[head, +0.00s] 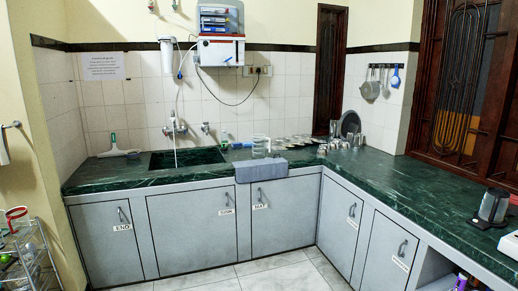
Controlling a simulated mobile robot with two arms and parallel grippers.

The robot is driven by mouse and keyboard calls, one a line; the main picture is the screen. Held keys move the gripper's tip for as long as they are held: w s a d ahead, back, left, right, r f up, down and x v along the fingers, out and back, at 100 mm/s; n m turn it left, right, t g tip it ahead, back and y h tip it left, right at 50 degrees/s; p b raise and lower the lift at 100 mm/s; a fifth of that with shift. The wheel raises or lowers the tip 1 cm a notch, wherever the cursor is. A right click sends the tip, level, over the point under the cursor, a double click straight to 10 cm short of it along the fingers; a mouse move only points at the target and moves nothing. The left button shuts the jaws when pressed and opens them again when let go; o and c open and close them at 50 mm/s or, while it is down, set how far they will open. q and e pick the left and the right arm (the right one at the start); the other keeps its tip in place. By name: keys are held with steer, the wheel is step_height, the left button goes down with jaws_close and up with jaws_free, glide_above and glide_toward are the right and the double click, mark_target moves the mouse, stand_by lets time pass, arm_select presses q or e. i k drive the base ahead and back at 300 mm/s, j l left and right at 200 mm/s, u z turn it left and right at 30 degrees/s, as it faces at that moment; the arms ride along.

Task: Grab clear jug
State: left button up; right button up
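A clear jug (261,146) stands upright on the green marble counter (130,174), right of the sink. A grey folded mat or block (262,170) lies at the counter's front edge just in front of it and may hide part of its base. Neither of my grippers is in view.
A dark sink (188,158) with taps (175,128) is left of the jug. A water purifier (221,50) hangs above. Several cups and glasses (300,139) stand to the right. A dark, see-through kettle-like vessel (493,206) stands far right. A wire rack (28,255) is lower left.

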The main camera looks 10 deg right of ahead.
mark_target(258, 141)
steer(key=i+l+z, duration=0.25)
steer(key=i, duration=0.25)
steer(key=i+z, duration=0.3)
steer(key=i, duration=0.2)
